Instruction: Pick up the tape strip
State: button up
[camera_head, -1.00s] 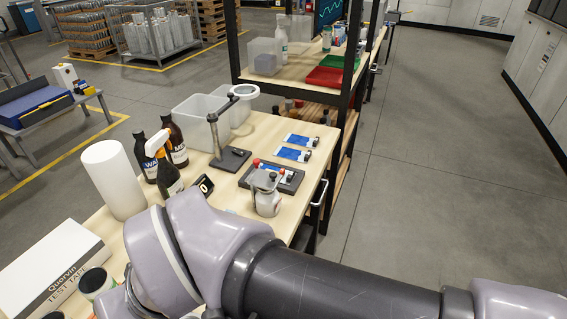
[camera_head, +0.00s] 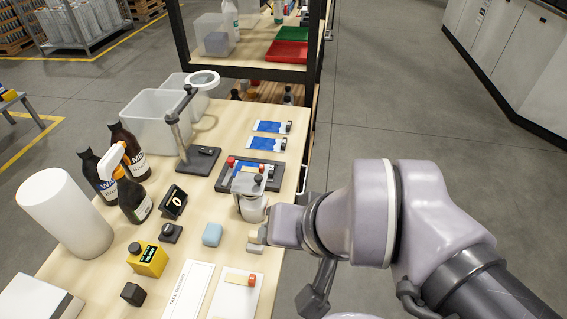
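A small tan strip with an orange-red end, which looks like the tape strip (camera_head: 238,281), lies on a white card (camera_head: 232,302) at the bottom centre of the head view. My gripper (camera_head: 257,240) is above the table's right edge, up and right of the strip and apart from it. Its two pale fingertips look a little apart, with nothing seen between them. They are just below a grey-and-white device (camera_head: 250,205) in the picture.
A white record sheet (camera_head: 187,292) lies left of the card. A yellow box (camera_head: 147,260), blue block (camera_head: 212,234), small display (camera_head: 173,201) and dark cube (camera_head: 133,294) stand nearby. Bottles, a white roll (camera_head: 64,215) and a clear bin (camera_head: 155,125) stand farther left and back.

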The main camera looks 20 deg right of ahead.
aim_at(260, 170)
jog(key=i+l+u, duration=0.35)
jog(key=l, duration=0.25)
jog(key=i+l+u, duration=0.2)
jog(key=l, duration=0.15)
jog(key=i+l+u, duration=0.15)
jog(key=l, duration=0.2)
jog(key=i+l+u, duration=0.2)
jog(key=l, duration=0.2)
jog(key=k, duration=0.1)
